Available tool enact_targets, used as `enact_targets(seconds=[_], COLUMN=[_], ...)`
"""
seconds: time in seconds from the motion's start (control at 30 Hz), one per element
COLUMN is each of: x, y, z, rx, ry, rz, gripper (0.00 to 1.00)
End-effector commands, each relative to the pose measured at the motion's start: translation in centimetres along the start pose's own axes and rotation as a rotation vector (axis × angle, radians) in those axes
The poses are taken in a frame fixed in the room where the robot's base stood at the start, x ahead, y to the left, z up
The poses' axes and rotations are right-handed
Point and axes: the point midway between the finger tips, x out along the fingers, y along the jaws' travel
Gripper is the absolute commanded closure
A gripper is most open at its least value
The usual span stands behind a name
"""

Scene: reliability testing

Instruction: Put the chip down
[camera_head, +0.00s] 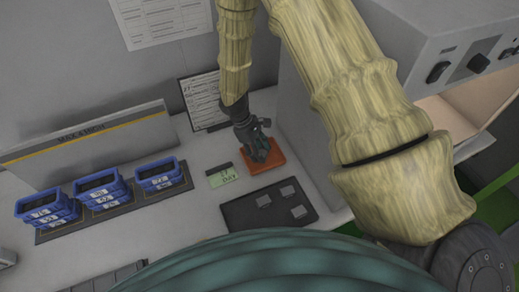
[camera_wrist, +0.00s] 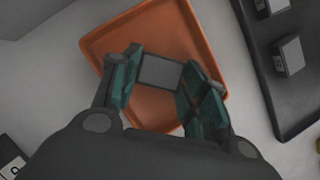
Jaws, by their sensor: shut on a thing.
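The chip (camera_wrist: 160,72) is a small grey square between the green-padded fingers of my gripper (camera_wrist: 158,84) in the wrist view. My gripper is shut on it, over the orange tray (camera_wrist: 178,25). I cannot tell whether the chip touches the tray's floor. In the head view my gripper (camera_head: 260,152) hangs over the orange tray (camera_head: 266,169) beside the grey machine, and its fingers hide the chip there.
A dark tray (camera_head: 237,214) with several grey chips lies in front of the orange tray. A green timer-like card (camera_head: 222,176) lies to its left. Stacked blue bins (camera_head: 100,188) stand further left. A grey machine (camera_head: 305,115) stands close on the right.

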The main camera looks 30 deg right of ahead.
Motion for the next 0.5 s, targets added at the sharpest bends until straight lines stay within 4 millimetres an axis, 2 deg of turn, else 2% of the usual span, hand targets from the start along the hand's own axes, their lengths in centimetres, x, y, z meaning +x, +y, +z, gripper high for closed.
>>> enact_targets(seconds=[0.5], x=[1.1], y=[-0.1], z=[-0.4], rx=[-0.002], ry=[-0.001], rz=[-0.002], gripper=[0.72])
